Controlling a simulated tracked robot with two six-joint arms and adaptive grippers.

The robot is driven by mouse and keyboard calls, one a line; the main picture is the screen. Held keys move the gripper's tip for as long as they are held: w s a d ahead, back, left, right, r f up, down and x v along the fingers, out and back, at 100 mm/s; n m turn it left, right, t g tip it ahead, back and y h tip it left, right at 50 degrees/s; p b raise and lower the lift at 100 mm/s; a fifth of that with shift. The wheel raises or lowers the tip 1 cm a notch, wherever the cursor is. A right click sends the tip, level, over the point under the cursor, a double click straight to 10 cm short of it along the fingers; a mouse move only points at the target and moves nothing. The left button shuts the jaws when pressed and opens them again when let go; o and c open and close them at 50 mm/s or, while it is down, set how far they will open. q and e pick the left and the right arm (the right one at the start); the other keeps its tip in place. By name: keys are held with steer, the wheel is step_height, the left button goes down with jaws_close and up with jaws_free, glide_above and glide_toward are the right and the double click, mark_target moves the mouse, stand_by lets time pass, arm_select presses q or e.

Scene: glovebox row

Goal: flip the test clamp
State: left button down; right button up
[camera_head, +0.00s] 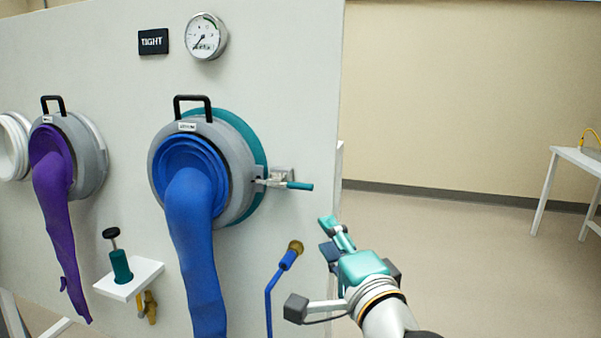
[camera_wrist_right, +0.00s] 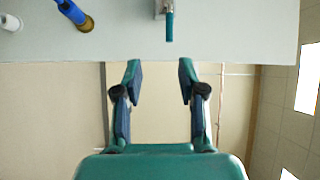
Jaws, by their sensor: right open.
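The test clamp (camera_head: 277,181) is a small metal clamp with a teal handle (camera_head: 300,186), at the right side of the blue glove port (camera_head: 222,165). Its handle points to the right, roughly level. In the right wrist view the clamp's teal handle (camera_wrist_right: 169,27) shows at the top, beyond the fingertips. My right gripper (camera_head: 333,232) is below and to the right of the clamp in the head view, apart from it. Its two fingers are spread with nothing between them, as the right wrist view (camera_wrist_right: 158,72) shows. My left gripper is not in view.
A blue wand with a brass tip (camera_head: 295,247) stands left of my right gripper. A purple glove (camera_head: 57,190) hangs at left. A white table (camera_head: 577,158) stands far right; the floor between is clear.

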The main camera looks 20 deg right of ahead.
mark_target(302, 189)
steer(key=w+p, duration=0.1)
steer(key=w, duration=0.4)
steer(key=w+r+p, duration=0.1)
steer(key=w, duration=0.5)
steer(key=w+r+p, duration=0.1)
steer(key=w, duration=0.4)
steer(key=shift+w+r+p, duration=0.2)
steer(key=shift+w+p, duration=0.05)
steer(key=shift+p, duration=0.05)
jaws_close()
